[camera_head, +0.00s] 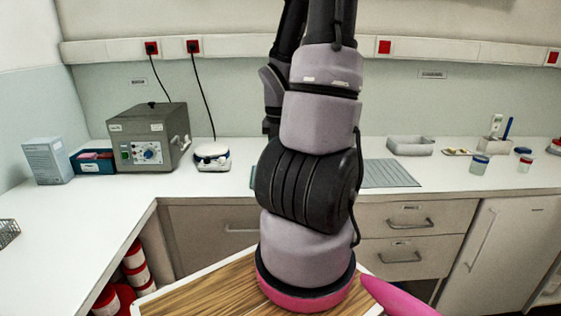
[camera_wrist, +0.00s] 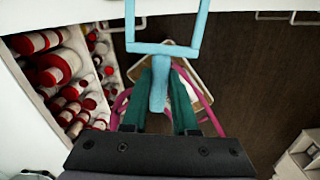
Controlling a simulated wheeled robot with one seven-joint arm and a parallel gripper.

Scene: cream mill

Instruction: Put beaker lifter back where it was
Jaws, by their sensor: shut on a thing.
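The beaker lifter (camera_wrist: 165,49) is a light blue tool with a straight handle and a squared, U-shaped frame. It shows in the wrist view, with its frame pointing to the top edge and partly cut off there. My gripper (camera_wrist: 160,78) has two green fingers, shut on the lifter's handle from both sides. The lifter is held in the air, and dark floor shows below. In the head view my arm stands in the middle, and neither gripper nor lifter can be seen there.
A white counter (camera_head: 90,204) runs along the walls. It carries a grey device with a dial (camera_head: 140,128), a small white scale (camera_head: 212,160), a grey mat (camera_head: 391,175), a pale tray (camera_head: 409,147) and small jars. Red-and-white containers (camera_wrist: 62,66) fill shelving below the counter.

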